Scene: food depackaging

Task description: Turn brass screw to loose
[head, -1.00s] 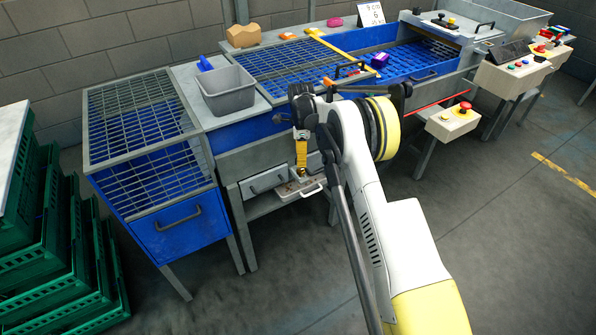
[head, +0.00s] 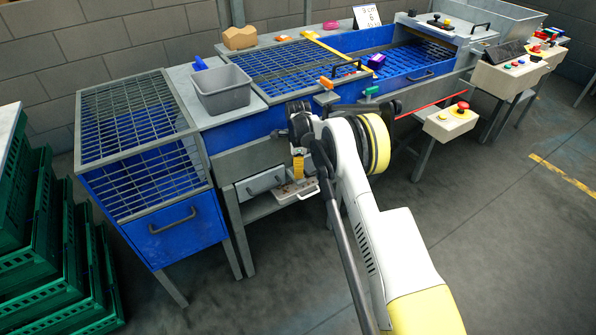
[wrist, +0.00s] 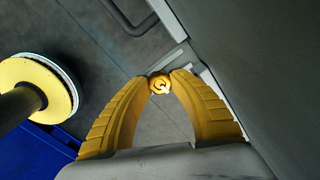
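In the wrist view, a small round brass screw head (wrist: 159,85) sits between the tips of my gripper's two curved yellow fingers. My gripper (wrist: 163,77) has its fingertips drawn close together, with the screw head between them, and they appear to touch it on both sides. In the head view, my gripper (head: 298,172) points down at the front of the blue and grey machine, just above a pale drawer-like tray. The screw cannot be made out there.
A grey bin (head: 222,92) stands on the bench.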

